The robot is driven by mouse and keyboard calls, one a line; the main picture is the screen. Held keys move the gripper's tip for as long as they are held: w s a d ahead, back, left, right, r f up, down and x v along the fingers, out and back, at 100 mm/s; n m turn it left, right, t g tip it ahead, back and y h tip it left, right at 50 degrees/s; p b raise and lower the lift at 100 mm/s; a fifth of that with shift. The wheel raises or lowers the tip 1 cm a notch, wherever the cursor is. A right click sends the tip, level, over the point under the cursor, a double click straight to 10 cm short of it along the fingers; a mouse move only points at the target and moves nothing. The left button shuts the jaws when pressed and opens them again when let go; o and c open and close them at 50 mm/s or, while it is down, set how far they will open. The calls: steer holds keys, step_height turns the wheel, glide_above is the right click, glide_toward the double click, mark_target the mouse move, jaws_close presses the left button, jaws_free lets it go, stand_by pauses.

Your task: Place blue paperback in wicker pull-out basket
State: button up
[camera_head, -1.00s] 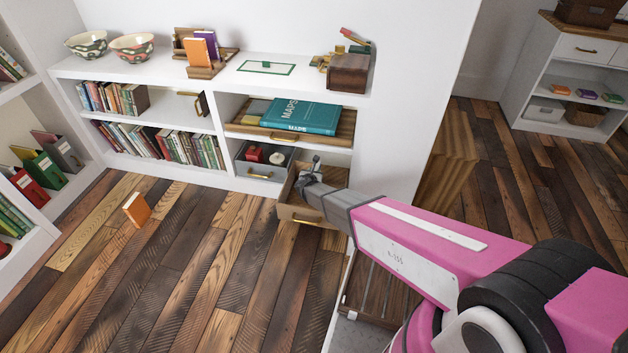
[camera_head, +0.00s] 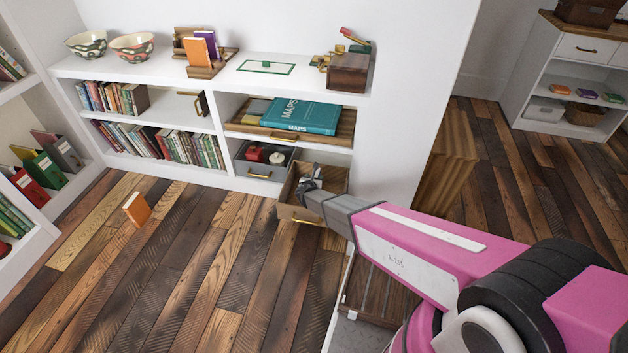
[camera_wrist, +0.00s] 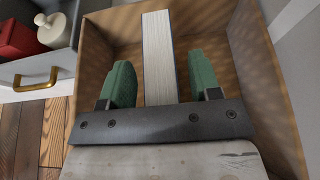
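The pull-out basket (camera_head: 298,213) is drawn out at the bottom of the right shelf column, and its tan inner walls (camera_wrist: 262,85) surround the wrist view. A book (camera_wrist: 160,60), seen by its pale page edges with a thin dark-blue cover edge, stands upright inside the basket. My gripper (camera_wrist: 161,85) has its two green fingers on either side of the book, with a narrow gap on each side. In the head view my gripper (camera_head: 311,180) is down at the basket's opening, and the book is hard to make out there.
A grey drawer (camera_head: 262,170) with a red and a white item sits left of the basket. A wooden tray with a teal MAPS book (camera_head: 302,117) is above. An orange book (camera_head: 137,209) stands on the floor at left. The floor in front is otherwise clear.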

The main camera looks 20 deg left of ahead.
steer(key=shift+r, duration=0.2)
steer(key=v, duration=1.2)
